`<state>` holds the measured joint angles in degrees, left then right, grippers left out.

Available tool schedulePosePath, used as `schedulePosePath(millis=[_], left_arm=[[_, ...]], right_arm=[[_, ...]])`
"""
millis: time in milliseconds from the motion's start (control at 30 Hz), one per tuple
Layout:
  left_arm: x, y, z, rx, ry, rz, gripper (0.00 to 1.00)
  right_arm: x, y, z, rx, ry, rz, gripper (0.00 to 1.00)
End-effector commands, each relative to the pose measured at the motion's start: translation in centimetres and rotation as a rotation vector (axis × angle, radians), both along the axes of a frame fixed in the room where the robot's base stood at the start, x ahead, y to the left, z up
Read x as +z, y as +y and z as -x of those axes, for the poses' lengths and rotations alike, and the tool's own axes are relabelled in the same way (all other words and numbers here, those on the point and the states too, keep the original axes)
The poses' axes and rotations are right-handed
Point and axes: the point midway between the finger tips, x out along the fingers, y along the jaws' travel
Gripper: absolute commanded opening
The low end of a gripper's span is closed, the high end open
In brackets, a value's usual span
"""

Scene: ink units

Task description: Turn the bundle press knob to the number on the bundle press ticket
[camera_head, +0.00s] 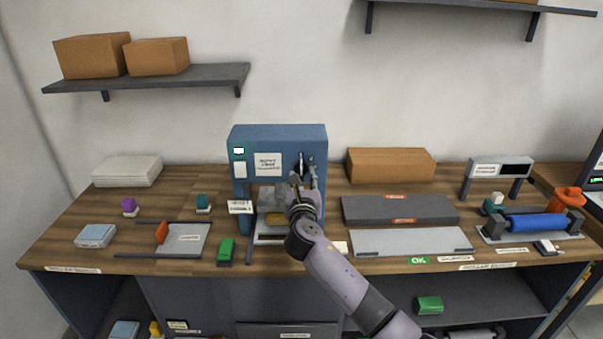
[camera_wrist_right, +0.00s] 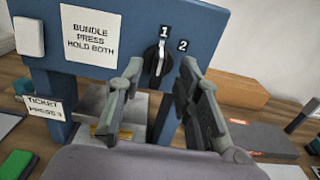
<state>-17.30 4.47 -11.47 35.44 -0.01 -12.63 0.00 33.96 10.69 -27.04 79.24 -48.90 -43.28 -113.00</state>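The blue bundle press (camera_head: 278,133) stands at the middle of the bench. Its black knob (camera_wrist_right: 155,62) is on the front face in the right wrist view, its white mark pointing up about at the 1. A 2 is printed to the right; any further numbers are hidden. The white ticket (camera_wrist_right: 46,116) hangs at the press's lower left; its text reads "TICKET PRESS" with a small last digit that looks like 3, not certain. My right gripper (camera_wrist_right: 160,76) is open, its fingers on either side of the knob in the picture; contact is not visible. My left gripper is not in view.
A white button (camera_wrist_right: 29,36) sits left of the press's "HOLD BOTH" sign (camera_wrist_right: 89,33). A cardboard box (camera_head: 391,164) and a long grey block (camera_head: 400,211) lie right of the press. A green block (camera_head: 226,251) stands at its front left.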

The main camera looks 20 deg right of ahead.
Motion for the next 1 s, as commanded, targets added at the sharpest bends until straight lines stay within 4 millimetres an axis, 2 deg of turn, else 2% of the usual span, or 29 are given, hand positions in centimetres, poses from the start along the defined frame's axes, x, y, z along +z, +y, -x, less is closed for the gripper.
schedulePosePath(millis=[200,567,1000], left_arm=[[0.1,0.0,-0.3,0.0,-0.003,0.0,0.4],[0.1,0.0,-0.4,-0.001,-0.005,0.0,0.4],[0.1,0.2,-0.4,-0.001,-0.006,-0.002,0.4]], right_arm=[[0.0,-0.4,-1.9,0.001,0.0,-0.001,0.32],[0.0,-0.6,-2.3,0.001,0.0,0.0,0.32],[0.0,-0.6,-2.2,0.001,0.0,0.0,0.03]])
